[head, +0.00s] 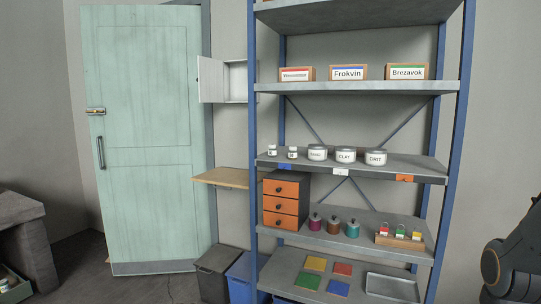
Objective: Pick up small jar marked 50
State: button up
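Two small white jars stand on the middle shelf of the blue-posted rack, near its left end: the left small jar (272,151) and the right small jar (293,153). Both are upright with dark markings too small to read, so I cannot tell which is marked 50. Three larger white jars with grey lids stand to their right: one with a blurred label (317,154), one marked CLAY (345,157), and one that seems to read GRIT (376,158). My gripper is not in view; only a dark part of my arm shows at the right edge.
The middle shelf (420,168) is bare at its right end. Above are labelled boxes (348,73). Below are an orange-fronted drawer unit (281,204), three coloured pots (333,226) and a small wooden tray (400,240). A wooden ledge (222,178) juts out left of the rack.

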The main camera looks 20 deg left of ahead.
aim_at(292, 154)
jog(key=u, duration=0.4)
jog(key=k, duration=0.5)
jog(key=u, duration=0.2)
jog(key=i, duration=1.5)
jog(key=z, duration=0.5)
